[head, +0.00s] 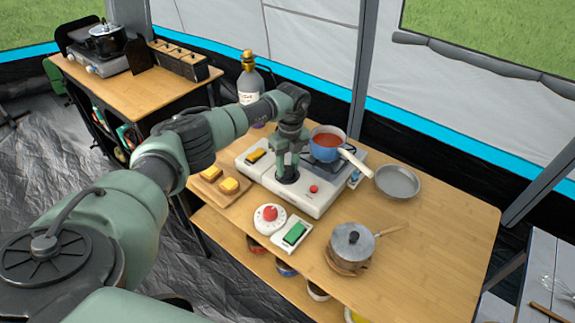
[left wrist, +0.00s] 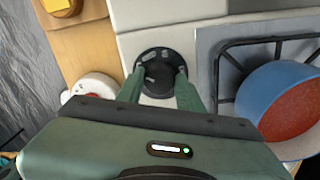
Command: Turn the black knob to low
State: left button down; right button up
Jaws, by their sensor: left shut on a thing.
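The black knob (head: 288,178) sits on the top face of the white stove unit (head: 318,205), near its middle. It shows from above in the left wrist view (left wrist: 158,72) as a round black dial. My left gripper (head: 289,165) points down at it from above. In the left wrist view the two green fingers (left wrist: 160,78) stand on either side of the knob's middle and are shut on it. The knob's markings are too small to read, so its setting cannot be told. My right gripper is in neither view.
A blue pot (head: 327,143) of red food sits on the burner right of the knob, its pale handle reaching right. A red button (head: 314,189), yellow switch (head: 256,155), red-knobbed white dial (head: 269,217) and green switch (head: 294,233) are near. A bottle (head: 250,85) stands behind.

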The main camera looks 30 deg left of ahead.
aim_at(288, 168)
pick_arm(q)
jog(key=shift+r, duration=0.1)
jog(key=c, duration=0.9)
grip_release()
jog(key=r, duration=0.2)
jog(key=r+b, duration=0.1)
jog(key=r, duration=0.4)
jog(key=shift+w+r+b, duration=0.25)
jog(key=shift+r+b, duration=0.1)
